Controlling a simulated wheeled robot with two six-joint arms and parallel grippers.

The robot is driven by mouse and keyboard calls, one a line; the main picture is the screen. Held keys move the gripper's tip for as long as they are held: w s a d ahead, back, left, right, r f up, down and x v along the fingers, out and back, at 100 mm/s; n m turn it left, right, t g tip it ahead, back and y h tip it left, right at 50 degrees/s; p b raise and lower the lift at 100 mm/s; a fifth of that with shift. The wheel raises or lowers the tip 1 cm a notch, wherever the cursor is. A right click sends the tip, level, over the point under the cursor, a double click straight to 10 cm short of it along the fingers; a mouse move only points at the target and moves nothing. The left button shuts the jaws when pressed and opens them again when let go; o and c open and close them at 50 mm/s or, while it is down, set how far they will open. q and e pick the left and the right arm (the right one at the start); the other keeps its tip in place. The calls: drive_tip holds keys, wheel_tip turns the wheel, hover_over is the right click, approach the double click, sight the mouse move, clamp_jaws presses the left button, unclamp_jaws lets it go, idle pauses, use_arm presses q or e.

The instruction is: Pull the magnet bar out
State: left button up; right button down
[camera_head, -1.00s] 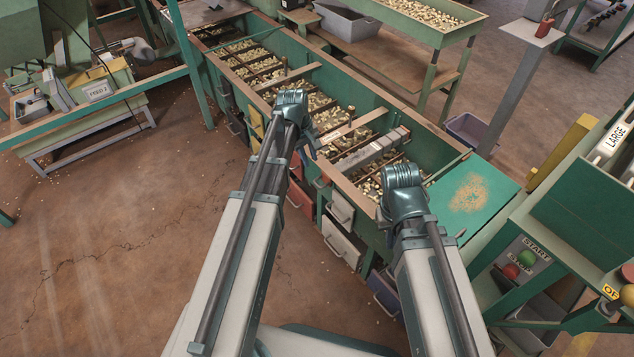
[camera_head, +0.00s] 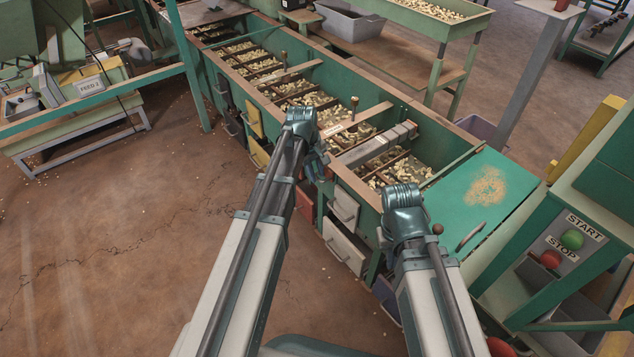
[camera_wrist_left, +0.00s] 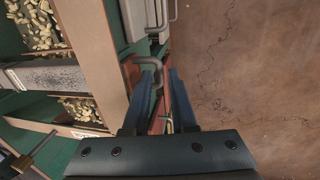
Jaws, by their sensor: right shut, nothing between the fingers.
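The magnet bar (camera_head: 378,146) is a grey bar lying across the long green hopper trough (camera_head: 430,125), above the nuts.
Drawers (camera_head: 345,245) with handles line the trough's near side. A green sloping lid (camera_head: 480,190) lies at its right end. A frame with start and stop buttons (camera_head: 571,239) stands at the right. The floor (camera_head: 120,240) to the left is open.

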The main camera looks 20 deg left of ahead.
use_arm(q)
drive_tip(key=shift+w+f, duration=0.1)
drive_tip(key=shift+f, duration=0.4)
drive_tip(key=shift+r, duration=0.1)
clamp_jaws()
idle(1.0)
